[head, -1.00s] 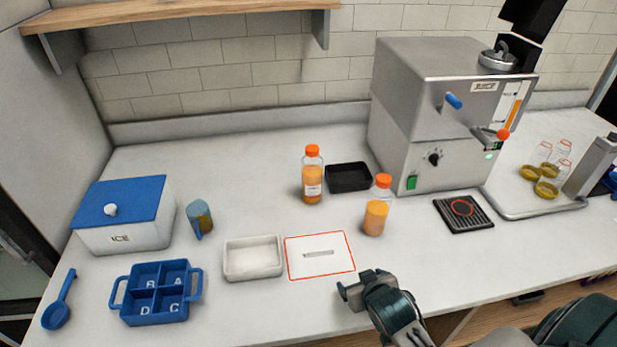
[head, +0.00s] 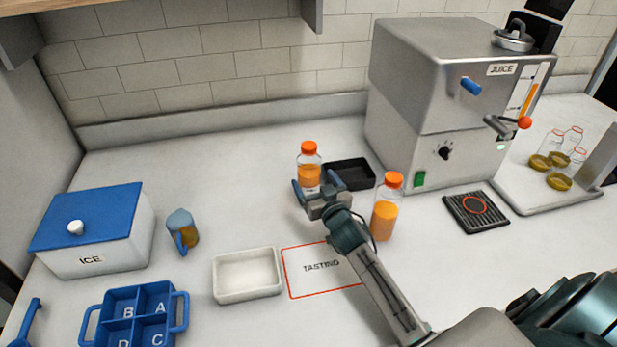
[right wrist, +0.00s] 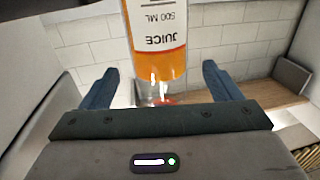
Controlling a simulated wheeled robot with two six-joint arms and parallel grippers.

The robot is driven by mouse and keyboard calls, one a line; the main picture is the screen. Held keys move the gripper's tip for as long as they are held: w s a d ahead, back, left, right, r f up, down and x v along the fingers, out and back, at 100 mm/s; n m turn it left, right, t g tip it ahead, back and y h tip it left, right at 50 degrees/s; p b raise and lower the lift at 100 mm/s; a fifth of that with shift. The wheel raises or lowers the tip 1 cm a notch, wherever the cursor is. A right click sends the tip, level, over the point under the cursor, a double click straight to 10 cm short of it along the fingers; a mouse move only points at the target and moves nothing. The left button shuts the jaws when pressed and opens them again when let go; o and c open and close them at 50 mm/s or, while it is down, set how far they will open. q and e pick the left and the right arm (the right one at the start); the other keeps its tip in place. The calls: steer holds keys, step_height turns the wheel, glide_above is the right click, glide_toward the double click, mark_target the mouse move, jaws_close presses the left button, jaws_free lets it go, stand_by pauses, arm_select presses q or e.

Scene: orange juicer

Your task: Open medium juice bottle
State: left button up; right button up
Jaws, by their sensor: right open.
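A juice bottle (head: 309,174) with an orange cap stands upright on the counter, left of the juicer. My right gripper (head: 316,186) is open, its fingers at the front of this bottle and hiding its lower part. In the right wrist view, the bottle (right wrist: 158,40) appears inverted, its label reading "JUICE" and "500 ML", between the two open fingers (right wrist: 160,85) with gaps on both sides. A second capped juice bottle (head: 384,215) stands nearer and to the right, beside my right arm. My left gripper is out of view.
A black tray (head: 372,183) sits close behind the gripper. The juicer (head: 440,110) stands to the right with a dark drip mat (head: 490,222) before it. A white tray (head: 247,293), a tasting card (head: 297,289) and an ice box (head: 65,248) are left and front.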

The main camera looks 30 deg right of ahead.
steer(key=shift+w+f, duration=0.1)
steer(key=shift+w, duration=0.35)
steer(key=w, duration=0.5)
steer(key=shift+d, duration=0.3)
steer(key=c, duration=0.3)
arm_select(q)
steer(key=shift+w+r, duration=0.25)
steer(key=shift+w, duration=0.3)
arm_select(e)
steer(key=c, duration=1.1)
